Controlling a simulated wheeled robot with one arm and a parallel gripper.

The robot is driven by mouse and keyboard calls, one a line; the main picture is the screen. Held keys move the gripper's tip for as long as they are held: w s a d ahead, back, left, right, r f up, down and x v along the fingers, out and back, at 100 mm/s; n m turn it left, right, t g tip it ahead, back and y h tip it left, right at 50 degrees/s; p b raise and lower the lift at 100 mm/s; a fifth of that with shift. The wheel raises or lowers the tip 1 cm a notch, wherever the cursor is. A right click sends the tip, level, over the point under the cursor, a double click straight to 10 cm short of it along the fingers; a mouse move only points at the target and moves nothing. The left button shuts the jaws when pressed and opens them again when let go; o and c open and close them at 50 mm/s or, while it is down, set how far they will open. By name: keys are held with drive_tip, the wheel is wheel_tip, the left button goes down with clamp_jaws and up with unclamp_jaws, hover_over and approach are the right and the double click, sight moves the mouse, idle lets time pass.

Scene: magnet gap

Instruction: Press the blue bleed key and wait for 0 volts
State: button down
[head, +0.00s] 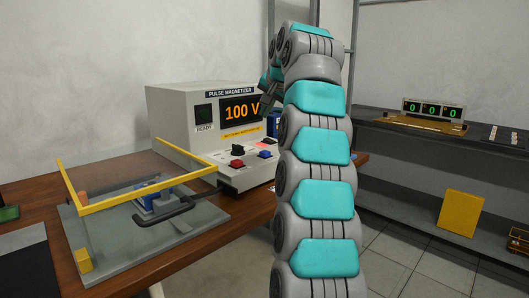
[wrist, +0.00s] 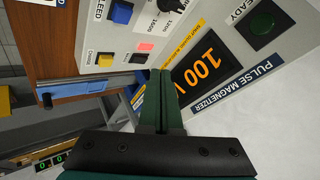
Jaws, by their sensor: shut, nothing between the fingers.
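The pulse magnetizer (head: 172,110) is a pale box on the wooden bench, and its orange display (head: 241,112) reads 100 V. The same display (wrist: 203,68) shows in the wrist view. The blue bleed key (head: 264,154) is on the sloping front panel, right of a red key. In the wrist view, the blue bleed key (wrist: 122,12) is near the top edge beside the word BLEED. My gripper (wrist: 160,73) is shut and empty in front of the panel, apart from the blue key in that picture. In the head view my arm partly hides it.
A red key (head: 237,164), a black knob (head: 238,150) and a lit pink lamp (wrist: 145,46) are near the blue key. A yellow key (wrist: 105,60) is also close. A yellow frame (head: 105,201) and a dark handle stand at the left.

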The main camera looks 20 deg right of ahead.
drive_tip(key=shift+f, duration=1.05)
drive_tip(key=b, duration=0.5)
hover_over(265, 153)
wheel_tip(265, 153, down, 5)
drive_tip(key=shift+w+d+r, duration=0.1)
drive_tip(key=shift+w+d, duration=0.05)
drive_tip(key=shift+f+b, duration=0.4)
drive_tip(key=shift+f, duration=0.55)
drive_tip(key=shift+f, duration=0.4)
drive_tip(key=shift+f+b, duration=0.45)
drive_tip(key=shift+f, duration=0.1)
idle(0.9)
drive_tip(key=shift+r, duration=0.1)
drive_tip(key=shift+r+p, duration=0.85)
drive_tip(key=shift+r, duration=0.05)
